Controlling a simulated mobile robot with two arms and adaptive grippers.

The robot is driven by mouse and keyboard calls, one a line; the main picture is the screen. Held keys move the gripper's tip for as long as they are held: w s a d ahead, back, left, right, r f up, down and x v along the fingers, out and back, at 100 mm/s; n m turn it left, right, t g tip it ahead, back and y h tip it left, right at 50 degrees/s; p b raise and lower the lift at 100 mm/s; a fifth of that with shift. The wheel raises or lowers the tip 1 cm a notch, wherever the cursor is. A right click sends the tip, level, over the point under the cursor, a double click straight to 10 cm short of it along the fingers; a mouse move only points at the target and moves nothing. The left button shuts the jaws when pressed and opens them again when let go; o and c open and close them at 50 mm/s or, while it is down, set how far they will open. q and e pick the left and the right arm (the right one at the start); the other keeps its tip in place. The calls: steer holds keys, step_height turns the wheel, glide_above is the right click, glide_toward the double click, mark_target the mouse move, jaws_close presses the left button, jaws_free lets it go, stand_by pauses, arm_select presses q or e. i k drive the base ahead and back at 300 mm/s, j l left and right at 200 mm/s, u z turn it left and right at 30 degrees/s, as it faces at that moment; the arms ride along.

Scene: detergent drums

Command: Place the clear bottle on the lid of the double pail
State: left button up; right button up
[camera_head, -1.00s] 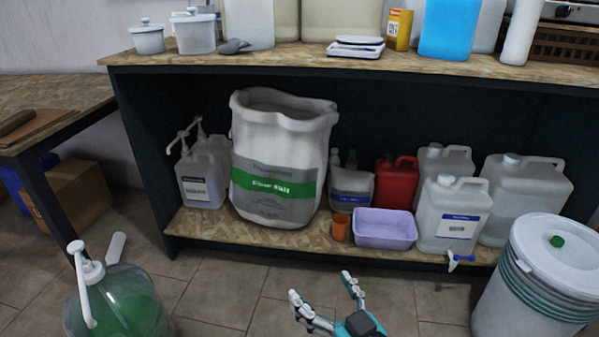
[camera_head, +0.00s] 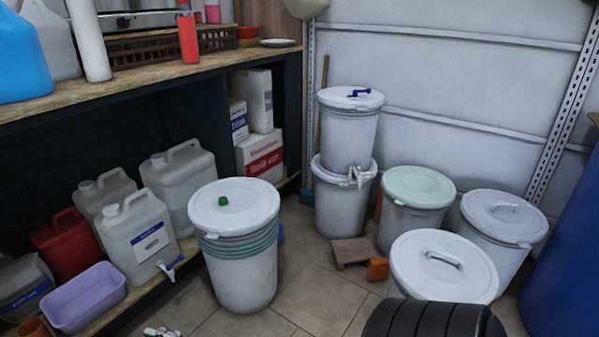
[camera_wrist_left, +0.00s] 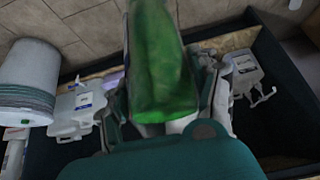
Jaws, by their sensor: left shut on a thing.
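In the left wrist view a clear bottle with green contents (camera_wrist_left: 155,60) sits between the fingers of my left gripper (camera_wrist_left: 165,105), which is shut on it. The left gripper is outside the head view. Two white pails stand stacked at the back, the upper one with a white lid (camera_head: 350,97) bearing a blue part. A white pail with teal bands (camera_head: 240,262) stands nearer, with a green cap on its lid (camera_head: 235,203). Only the tips of my right gripper (camera_head: 160,332) show at the bottom edge.
Lidded pails stand at the right: pale green lid (camera_head: 418,187), white lid (camera_head: 503,215) and nearer white lid (camera_head: 444,266). A blue drum (camera_head: 565,260) is far right. A dark ribbed thing (camera_head: 430,320) is in front. A wooden piece (camera_head: 352,251) lies on the floor.

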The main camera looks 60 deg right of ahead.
mark_target(230, 193)
steer(key=l+z, duration=0.1)
steer(key=z, duration=0.3)
steer(key=i+z, duration=0.1)
steer(key=z, duration=0.35)
steer(key=l+z, duration=0.1)
steer(key=z, duration=0.3)
steer(key=i+z, duration=0.1)
steer(key=z, duration=0.35)
steer(key=i+z, duration=0.1)
steer(key=z, duration=0.3)
